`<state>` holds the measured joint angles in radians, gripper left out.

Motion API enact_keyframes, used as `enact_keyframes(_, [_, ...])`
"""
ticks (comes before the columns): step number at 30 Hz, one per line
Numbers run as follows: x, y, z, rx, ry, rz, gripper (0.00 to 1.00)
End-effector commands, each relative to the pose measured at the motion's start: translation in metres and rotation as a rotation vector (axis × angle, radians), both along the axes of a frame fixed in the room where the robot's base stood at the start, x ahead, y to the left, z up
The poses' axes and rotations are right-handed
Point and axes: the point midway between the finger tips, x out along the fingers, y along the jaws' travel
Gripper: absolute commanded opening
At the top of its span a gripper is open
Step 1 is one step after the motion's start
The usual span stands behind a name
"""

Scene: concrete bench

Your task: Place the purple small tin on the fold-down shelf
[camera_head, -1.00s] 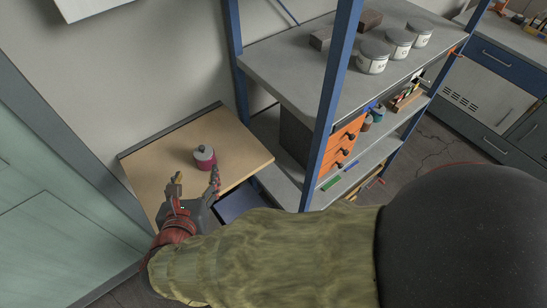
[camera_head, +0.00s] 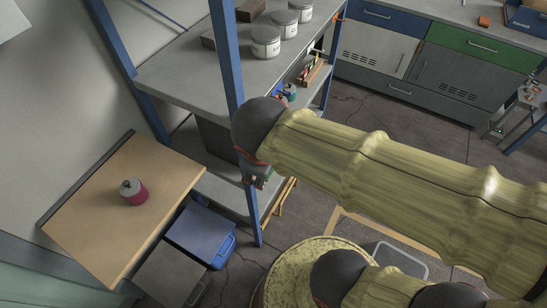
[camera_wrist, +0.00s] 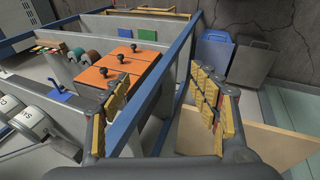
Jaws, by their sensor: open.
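The purple small tin (camera_head: 134,194), magenta-purple with a grey lid, stands upright on the wooden fold-down shelf (camera_head: 95,225) in the head view. It is apart from my gripper. My gripper (camera_head: 258,178) is partly hidden below my arm, to the right of the wooden shelf and beside the blue rack post. In the wrist view my gripper's two yellow-padded fingers (camera_wrist: 160,92) are spread with no object held; a blue post shows between them. Part of the fold-down shelf (camera_wrist: 270,142) shows at the right of the wrist view; the tin is not visible there.
A blue-post rack (camera_head: 226,60) stands close to my gripper, with several white jars (camera_head: 265,42) on its top. Orange drawers (camera_wrist: 118,68) show in the wrist view. A blue bin (camera_head: 203,235) and a grey bin (camera_head: 170,275) lie below the wooden shelf.

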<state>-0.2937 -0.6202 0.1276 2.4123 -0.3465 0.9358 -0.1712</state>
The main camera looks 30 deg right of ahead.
Motion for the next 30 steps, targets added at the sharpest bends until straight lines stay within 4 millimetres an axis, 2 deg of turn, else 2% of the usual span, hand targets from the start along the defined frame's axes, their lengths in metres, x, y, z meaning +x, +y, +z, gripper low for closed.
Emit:
enact_keyframes(3, [-0.015, -0.011, 0.014, 0.187, -0.069, -0.246, 0.61])
enact_keyframes(9, [-0.025, -0.013, 0.032, 0.391, -0.151, -0.484, 0.61])
enact_keyframes(14, [-0.027, -0.012, 0.035, 0.436, -0.168, -0.535, 0.61])
enact_keyframes(30, [-0.026, -0.012, 0.035, 0.435, -0.166, -0.532, 0.61])
